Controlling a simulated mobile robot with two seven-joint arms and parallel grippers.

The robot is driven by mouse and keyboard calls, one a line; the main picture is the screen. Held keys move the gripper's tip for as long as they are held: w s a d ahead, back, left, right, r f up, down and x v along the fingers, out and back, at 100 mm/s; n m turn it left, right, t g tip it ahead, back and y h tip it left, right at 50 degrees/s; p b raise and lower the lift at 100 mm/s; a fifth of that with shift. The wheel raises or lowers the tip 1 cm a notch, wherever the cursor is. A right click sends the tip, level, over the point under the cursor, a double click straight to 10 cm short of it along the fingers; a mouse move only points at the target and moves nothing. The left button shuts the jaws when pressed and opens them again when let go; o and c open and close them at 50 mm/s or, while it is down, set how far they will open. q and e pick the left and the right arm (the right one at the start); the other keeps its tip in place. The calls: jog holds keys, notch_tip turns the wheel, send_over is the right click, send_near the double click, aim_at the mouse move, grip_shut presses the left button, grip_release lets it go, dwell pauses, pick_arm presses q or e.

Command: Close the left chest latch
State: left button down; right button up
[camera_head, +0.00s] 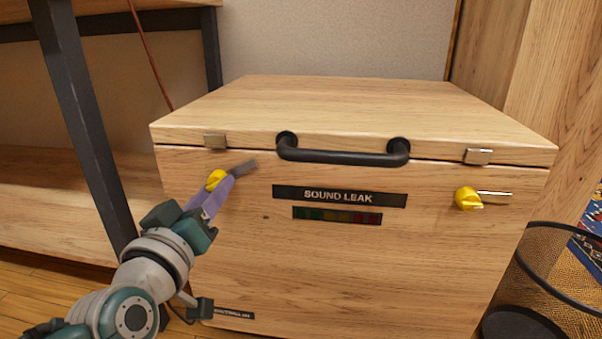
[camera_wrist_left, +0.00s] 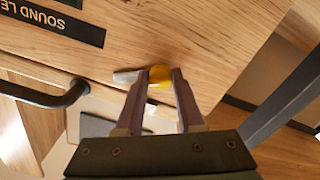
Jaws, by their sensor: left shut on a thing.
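The wooden chest (camera_head: 330,265) has a closed lid with a black handle (camera_head: 343,153) at its front. The left latch has a yellow knob (camera_head: 216,179) and a metal bar (camera_head: 243,170) that points right and slightly up, below a metal catch plate (camera_head: 214,141) on the lid edge. My left gripper (camera_head: 213,188) is shut on the left latch's yellow knob. In the left wrist view the knob (camera_wrist_left: 159,76) sits between the two fingers, with the bar (camera_wrist_left: 127,76) beside it. The right latch (camera_head: 468,198) has its bar pointing right. My right gripper is not in view.
A wooden shelf with a dark metal post (camera_head: 82,120) stands close on the left. A wire mesh basket (camera_head: 558,275) stands at the lower right. A wooden panel (camera_head: 550,90) rises behind the chest on the right. The lid top is clear.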

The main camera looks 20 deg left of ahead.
pick_arm(q)
jog(key=n, duration=1.2)
jog(key=shift+d+r, duration=0.1)
jog(key=shift+r, duration=0.1)
jog(key=shift+n, duration=0.4)
jog(key=c, duration=0.5)
grip_release()
